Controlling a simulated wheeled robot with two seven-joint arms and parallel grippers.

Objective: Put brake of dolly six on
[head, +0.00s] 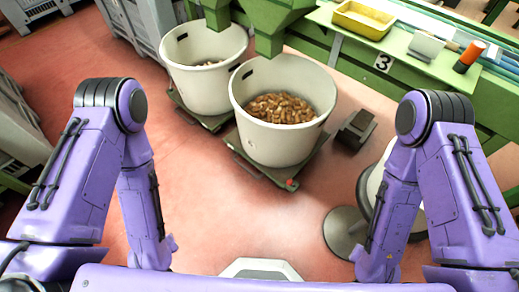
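A green dolly (253,170) on the floor ahead carries a white tub (262,145) of cork stoppers (280,108). A small red part (291,183) sits at its front right corner; I cannot tell whether it is the brake or how it is set. A second green dolly (186,105) carries another white tub (197,82) just behind and to the left. I can read no six on either dolly. My two purple arms hang down on either side, well short of the dollies. Both grippers are out of sight.
A green machine with a "3" sign (383,62) stands behind, bearing a yellow tray (363,19) and an orange-and-black cylinder (469,56). A dark pedal-like box (356,130) and a round grey base (346,232) stand right. Grey crates are left. The red floor (210,215) before the dollies is clear.

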